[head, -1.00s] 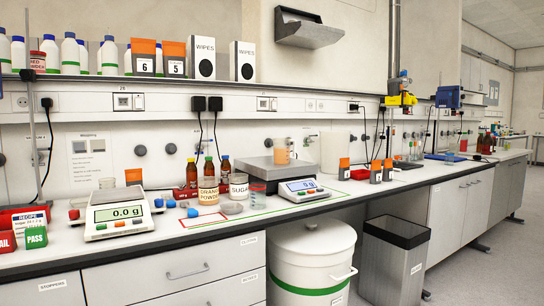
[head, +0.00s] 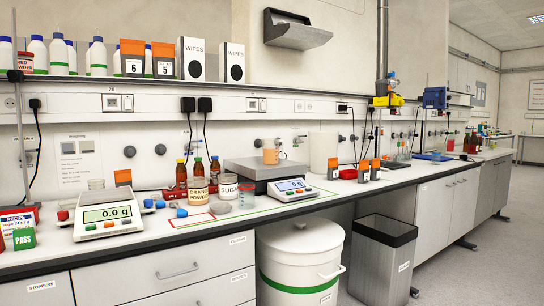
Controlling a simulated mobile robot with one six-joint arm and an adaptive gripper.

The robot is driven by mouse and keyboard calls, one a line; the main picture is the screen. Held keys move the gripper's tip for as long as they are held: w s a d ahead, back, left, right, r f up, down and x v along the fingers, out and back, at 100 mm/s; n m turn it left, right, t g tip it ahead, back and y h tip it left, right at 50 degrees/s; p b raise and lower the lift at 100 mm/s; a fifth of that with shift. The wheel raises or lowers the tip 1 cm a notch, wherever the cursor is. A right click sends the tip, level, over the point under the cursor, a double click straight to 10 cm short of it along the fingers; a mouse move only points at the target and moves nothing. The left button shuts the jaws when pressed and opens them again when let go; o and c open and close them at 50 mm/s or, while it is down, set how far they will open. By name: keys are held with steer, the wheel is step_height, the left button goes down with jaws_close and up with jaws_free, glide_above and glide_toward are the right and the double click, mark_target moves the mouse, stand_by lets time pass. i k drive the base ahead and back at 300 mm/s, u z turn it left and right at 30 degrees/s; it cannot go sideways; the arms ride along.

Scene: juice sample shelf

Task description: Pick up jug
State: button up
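A clear jug (head: 270,152) with orange contents stands upright on the platform scale (head: 264,170), in the middle of the bench in the head view. Its handle is too small to make out clearly. The scale's display unit (head: 293,188) is in front of it, to the right. My gripper is not in view, so its state does not show.
A white cylinder (head: 322,151) stands to the right. A white bin (head: 300,262) and grey bin (head: 382,258) stand below the bench.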

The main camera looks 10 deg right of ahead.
mark_target(270, 147)
steer(key=u, duration=0.05)
steer(key=i, duration=1)
steer(key=z, duration=0.05)
